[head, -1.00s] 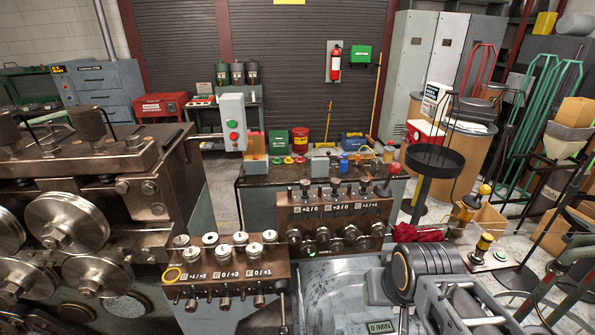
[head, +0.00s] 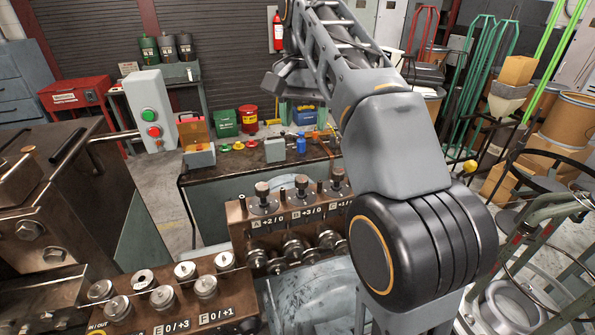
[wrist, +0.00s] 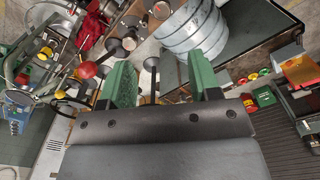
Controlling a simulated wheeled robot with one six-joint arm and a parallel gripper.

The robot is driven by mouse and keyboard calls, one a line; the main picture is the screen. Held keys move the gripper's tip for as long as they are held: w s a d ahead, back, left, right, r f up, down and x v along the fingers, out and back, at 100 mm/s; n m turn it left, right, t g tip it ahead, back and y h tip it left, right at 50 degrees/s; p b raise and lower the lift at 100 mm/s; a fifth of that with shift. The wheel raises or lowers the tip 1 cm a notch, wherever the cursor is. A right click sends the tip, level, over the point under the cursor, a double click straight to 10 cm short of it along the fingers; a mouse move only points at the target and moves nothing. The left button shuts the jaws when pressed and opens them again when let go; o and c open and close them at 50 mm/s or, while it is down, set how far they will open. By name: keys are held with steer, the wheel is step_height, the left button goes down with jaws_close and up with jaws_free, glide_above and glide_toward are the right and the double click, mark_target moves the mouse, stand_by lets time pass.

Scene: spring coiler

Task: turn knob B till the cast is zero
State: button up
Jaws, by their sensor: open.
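Knob B (head: 301,187) stands upright on the brown block (head: 238,222) in the head view, between knob A (head: 262,192) and knob C (head: 337,180). The plate under knob B (head: 308,212) reads +3/0. My arm rises across the right of the head view, and its gripper cannot be made out there. In the wrist view my gripper (wrist: 162,76) is open, with its two green fingers apart. A thin dark post with a round cap (wrist: 151,64) shows between them; I cannot tell which part it is or its distance. Nothing is held.
A second brown block with silver knobs (head: 185,270) stands in front at left; its plates read E 0/+3 and F 0/+1. A dark bench (head: 225,170) with small items lies behind. A switch box (head: 150,112) stands at left.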

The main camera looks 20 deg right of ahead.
mark_target(302, 178)
step_height(302, 178, down, 13)
steer(key=b, duration=0.4)
steer(key=shift+a+f, duration=0.15)
steer(key=shift+f, duration=0.05)
steer(key=c, duration=0.9)
